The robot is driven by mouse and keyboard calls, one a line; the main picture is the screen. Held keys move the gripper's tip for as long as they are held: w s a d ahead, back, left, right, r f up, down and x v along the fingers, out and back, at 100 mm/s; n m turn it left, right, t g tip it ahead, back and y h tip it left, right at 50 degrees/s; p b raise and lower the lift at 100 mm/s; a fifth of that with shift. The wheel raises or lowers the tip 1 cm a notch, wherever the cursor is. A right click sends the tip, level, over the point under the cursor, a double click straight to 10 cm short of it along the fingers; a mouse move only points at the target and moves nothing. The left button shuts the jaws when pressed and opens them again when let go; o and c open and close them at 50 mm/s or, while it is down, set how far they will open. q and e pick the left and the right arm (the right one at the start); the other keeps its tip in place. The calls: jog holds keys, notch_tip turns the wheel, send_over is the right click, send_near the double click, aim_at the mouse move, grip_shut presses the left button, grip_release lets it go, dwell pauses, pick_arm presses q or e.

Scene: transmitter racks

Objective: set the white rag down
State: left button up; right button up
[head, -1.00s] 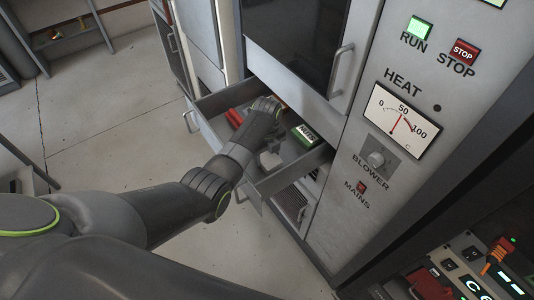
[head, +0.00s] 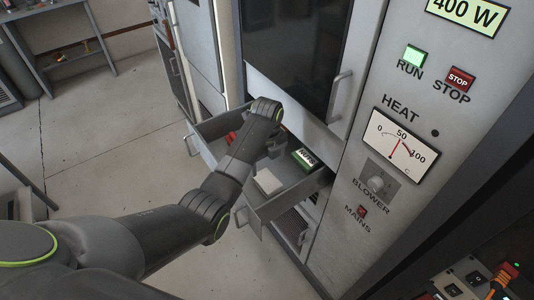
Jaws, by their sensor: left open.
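The white rag (head: 267,181) lies as a flat, pale square in the open drawer (head: 285,195), near its front. My left arm reaches in from the left over the drawer. My left gripper (head: 274,148) is open above the drawer, behind the rag and apart from it in the picture. Its fingers are largely hidden by my wrist. My right gripper is out of view.
A green box with a white label (head: 305,158) lies in the right part of the drawer. A red object (head: 232,137) is at the left, partly hidden by my arm. The cabinet's control panel (head: 390,105) rises at the right. A bench (head: 62,45) stands far left.

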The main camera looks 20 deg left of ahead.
pick_arm(q)
jog(key=shift+r, duration=2)
jog(key=shift+f, duration=0.1)
